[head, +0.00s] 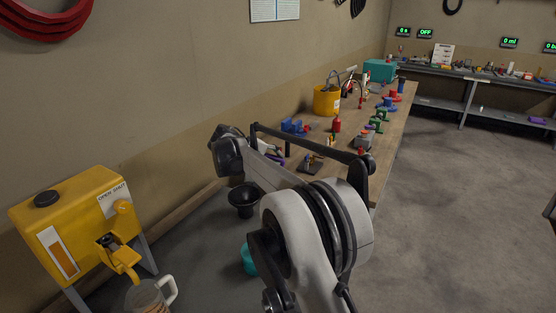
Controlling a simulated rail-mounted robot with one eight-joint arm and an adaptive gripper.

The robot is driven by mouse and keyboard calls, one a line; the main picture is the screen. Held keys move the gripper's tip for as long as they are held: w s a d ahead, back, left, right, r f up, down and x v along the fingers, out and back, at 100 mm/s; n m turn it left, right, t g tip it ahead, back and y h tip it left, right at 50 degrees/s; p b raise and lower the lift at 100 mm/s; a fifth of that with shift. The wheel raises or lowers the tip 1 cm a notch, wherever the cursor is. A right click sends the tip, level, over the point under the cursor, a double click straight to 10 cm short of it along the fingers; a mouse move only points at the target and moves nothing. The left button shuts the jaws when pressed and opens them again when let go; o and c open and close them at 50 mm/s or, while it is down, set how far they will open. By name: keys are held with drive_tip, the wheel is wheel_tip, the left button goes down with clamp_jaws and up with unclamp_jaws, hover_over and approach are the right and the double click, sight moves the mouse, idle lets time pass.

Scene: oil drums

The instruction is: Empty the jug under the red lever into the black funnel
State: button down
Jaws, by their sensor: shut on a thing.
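A black funnel (243,196) stands on the grey surface left of my arm, its wide mouth facing up. A clear jug (146,298) with a pale handle stands below the spout of a yellow tank (78,232) at the lower left; the bottom edge of the picture cuts it off. The spout and lever (122,258) that show on this tank are yellow; I see no red lever. My arm fills the middle and I cannot make out my gripper's fingers or what they hold.
A teal object (248,260) is partly hidden behind my arm. A wooden workbench (399,110) carries a yellow bucket (326,100), a red bottle (336,125) and several small tools. Open grey floor lies to the right.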

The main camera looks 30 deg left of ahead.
drive_tip(key=shift+s+a+r+n+t+h, duration=0.15)
drive_tip(key=shift+s+a+n+t+h, duration=0.15)
drive_tip(key=shift+s+a+t+h, duration=0.6)
drive_tip(key=shift+a+r+t+b, duration=0.15)
drive_tip(key=shift+t+b, duration=0.25)
drive_tip(key=shift+b, duration=0.25)
drive_tip(key=shift+s+a+r+n+t+h+b, duration=0.25)
drive_tip(key=shift+s+a+r+t+h+b, duration=0.1)
drive_tip(key=shift+s+a+t+b, duration=0.25)
drive_tip(key=shift+s+a+r+n+t+h+b, duration=0.3)
drive_tip(key=shift+s+t+h+b, duration=0.1)
drive_tip(key=shift+b, duration=0.3)
drive_tip(key=shift+s+a+r+n+t+h+b, duration=0.45)
drive_tip(key=shift+s+a+r+t+b, duration=0.5)
drive_tip(key=shift+b, duration=0.35)
drive_tip(key=shift+s+a+t, duration=0.15)
drive_tip(key=shift+a+t, duration=0.1)
drive_tip(key=shift+t, duration=0.1)
drive_tip(key=shift+s, duration=0.1)
idle(1.3)
